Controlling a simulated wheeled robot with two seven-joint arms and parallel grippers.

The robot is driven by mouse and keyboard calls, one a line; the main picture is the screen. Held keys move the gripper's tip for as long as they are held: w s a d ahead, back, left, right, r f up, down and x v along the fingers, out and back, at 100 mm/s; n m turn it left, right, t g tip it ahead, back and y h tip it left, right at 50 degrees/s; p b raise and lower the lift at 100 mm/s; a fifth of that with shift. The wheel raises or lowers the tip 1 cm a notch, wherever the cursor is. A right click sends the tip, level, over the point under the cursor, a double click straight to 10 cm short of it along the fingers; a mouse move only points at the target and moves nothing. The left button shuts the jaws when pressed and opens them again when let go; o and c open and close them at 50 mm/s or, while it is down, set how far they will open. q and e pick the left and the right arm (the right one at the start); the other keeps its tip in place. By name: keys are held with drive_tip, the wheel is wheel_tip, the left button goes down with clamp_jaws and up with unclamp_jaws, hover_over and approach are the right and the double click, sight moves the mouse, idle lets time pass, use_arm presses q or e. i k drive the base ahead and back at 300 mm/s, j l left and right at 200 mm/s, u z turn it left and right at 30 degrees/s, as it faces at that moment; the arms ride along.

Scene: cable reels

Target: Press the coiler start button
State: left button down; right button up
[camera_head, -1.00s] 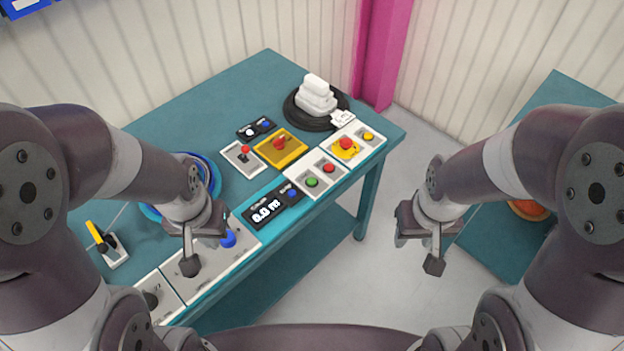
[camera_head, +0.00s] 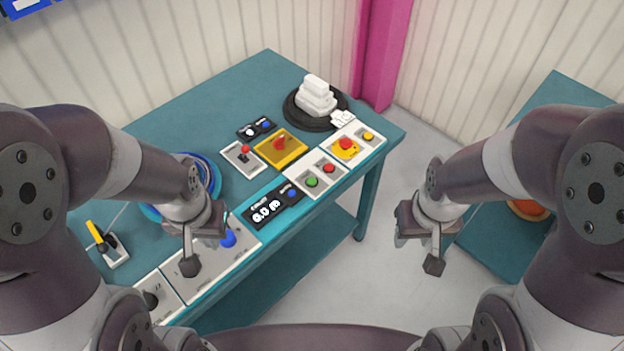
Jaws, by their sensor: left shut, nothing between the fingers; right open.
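A white panel (camera_head: 298,186) near the table's front edge carries a green button (camera_head: 312,182) and a red button (camera_head: 330,168). Their labels are too small to read, so I cannot tell which is the coiler start button. My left gripper (camera_head: 190,265) is shut and empty, pointing down over the front white panel with the blue knob (camera_head: 228,238), left of and nearer than the green button. My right gripper (camera_head: 434,264) is open and empty, over the floor right of the table, apart from everything.
The teal table (camera_head: 190,110) also bears a display (camera_head: 272,208), a yellow box with a red switch (camera_head: 281,148), an emergency stop (camera_head: 346,146), a black coil with a white block (camera_head: 316,98), a lever (camera_head: 100,240) and a blue reel (camera_head: 211,172). A second table (camera_head: 570,90) stands right.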

sight(311, 181)
drive_tip(key=i+l+u, duration=0.15)
drive_tip(key=l, duration=0.2)
drive_tip(key=i+l+u, duration=0.2)
drive_tip(key=l, duration=0.2)
drive_tip(key=i+l+u, duration=0.15)
drive_tip(key=l, duration=0.25)
drive_tip(key=i+l+u, duration=0.2)
drive_tip(key=l, duration=0.25)
drive_tip(key=i+l+u, duration=0.15)
drive_tip(key=l, duration=0.3)
drive_tip(key=i+l+u, duration=0.2)
drive_tip(key=l, duration=0.25)
drive_tip(key=k, duration=0.1)
